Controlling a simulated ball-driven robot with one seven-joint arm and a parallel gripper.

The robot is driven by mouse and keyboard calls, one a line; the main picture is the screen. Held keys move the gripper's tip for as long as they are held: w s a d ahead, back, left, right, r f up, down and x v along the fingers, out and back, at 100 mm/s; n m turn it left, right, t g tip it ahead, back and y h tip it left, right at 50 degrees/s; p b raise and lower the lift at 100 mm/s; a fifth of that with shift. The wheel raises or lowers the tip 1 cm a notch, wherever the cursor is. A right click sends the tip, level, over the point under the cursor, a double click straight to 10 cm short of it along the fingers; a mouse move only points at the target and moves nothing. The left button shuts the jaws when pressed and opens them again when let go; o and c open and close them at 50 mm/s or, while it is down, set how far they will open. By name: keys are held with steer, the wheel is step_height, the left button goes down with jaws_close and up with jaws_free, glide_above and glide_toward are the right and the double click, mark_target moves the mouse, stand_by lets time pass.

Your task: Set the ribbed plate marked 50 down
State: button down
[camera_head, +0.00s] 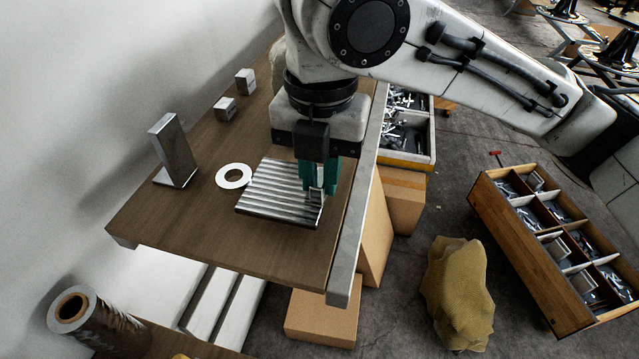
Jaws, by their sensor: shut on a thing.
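The ribbed plate (275,193) is a shiny metal square with parallel ridges. It is at the wooden table's (200,215) front part, lying flat or nearly so; I cannot tell whether it touches the tabletop. The marking 50 is not readable from here. My gripper (318,190), with green fingers, points down at the plate's right side and is shut on it. The fingertips partly hide that edge of the plate.
A white ring (233,176) lies just left of the plate. A metal angle bracket (173,152) and two small metal blocks (225,109) (245,82) stand along the wall side. A compartment crate (510,235), a cloth sack (456,290) and cardboard boxes (322,315) are on the floor.

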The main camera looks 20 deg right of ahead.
steer(key=shift+f, duration=1.5)
steer(key=shift+f, duration=0.15)
steer(key=c, duration=1.1)
jaws_free()
steer(key=shift+o, duration=0.2)
step_height(320, 180, up, 12)
steer(key=shift+r, duration=0.15)
